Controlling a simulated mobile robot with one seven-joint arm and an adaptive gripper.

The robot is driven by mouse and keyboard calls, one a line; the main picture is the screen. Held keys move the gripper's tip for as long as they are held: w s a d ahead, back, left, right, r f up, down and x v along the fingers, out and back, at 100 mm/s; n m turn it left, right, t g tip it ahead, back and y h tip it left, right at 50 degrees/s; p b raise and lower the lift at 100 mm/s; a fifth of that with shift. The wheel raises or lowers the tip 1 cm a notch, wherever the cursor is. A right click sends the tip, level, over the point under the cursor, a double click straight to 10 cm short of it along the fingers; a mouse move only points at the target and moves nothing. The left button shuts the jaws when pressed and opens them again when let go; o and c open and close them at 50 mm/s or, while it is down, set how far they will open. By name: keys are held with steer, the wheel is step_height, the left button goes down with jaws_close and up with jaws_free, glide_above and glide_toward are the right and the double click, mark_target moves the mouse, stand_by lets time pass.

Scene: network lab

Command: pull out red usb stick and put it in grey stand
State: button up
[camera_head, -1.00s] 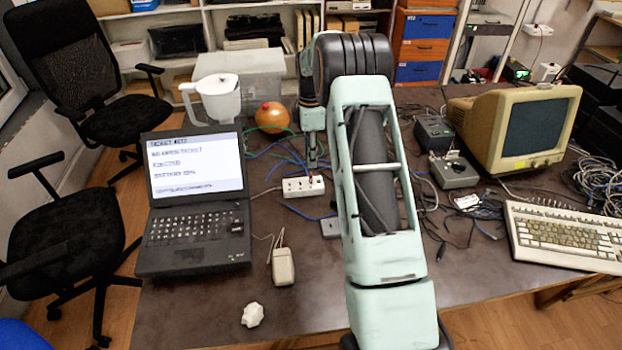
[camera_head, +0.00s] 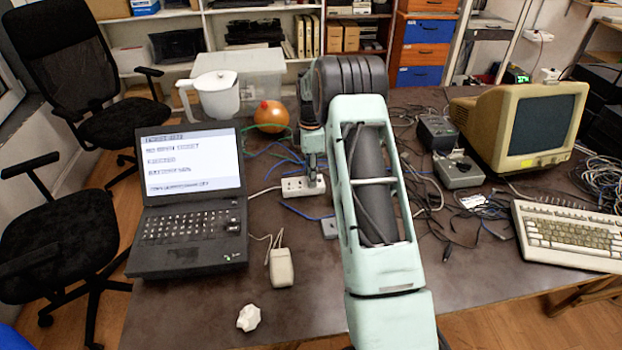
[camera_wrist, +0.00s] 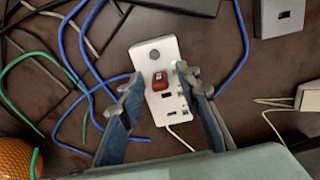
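The red USB stick (camera_wrist: 160,81) stands in the white USB hub (camera_wrist: 163,113) in the wrist view. My gripper (camera_wrist: 158,76) is open, with one finger on each side of the stick; I cannot tell whether either finger touches it. In the head view, my gripper (camera_head: 312,183) is down at the white hub (camera_head: 292,187) and the stick cannot be made out there. The grey stand (camera_wrist: 287,17), a small block with a dark slot, lies at the upper right in the wrist view. It shows in the head view (camera_head: 328,229), partly behind my arm.
Blue and green cables (camera_wrist: 75,55) lie around the hub. An orange round object (camera_wrist: 14,160) is at the lower left in the wrist view. A laptop (camera_head: 188,255) and a pale mouse (camera_head: 281,267) stand left of my arm. The front table area is mostly clear.

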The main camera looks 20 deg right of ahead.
stand_by(0.9)
jaws_close()
steer(key=shift+r, duration=0.15)
steer(key=shift+r+p, duration=1.7)
steer(key=shift+r, duration=1.2)
steer(key=shift+r, duration=0.1)
steer(key=shift+r+p, duration=1.3)
steer(key=shift+r, duration=0.6)
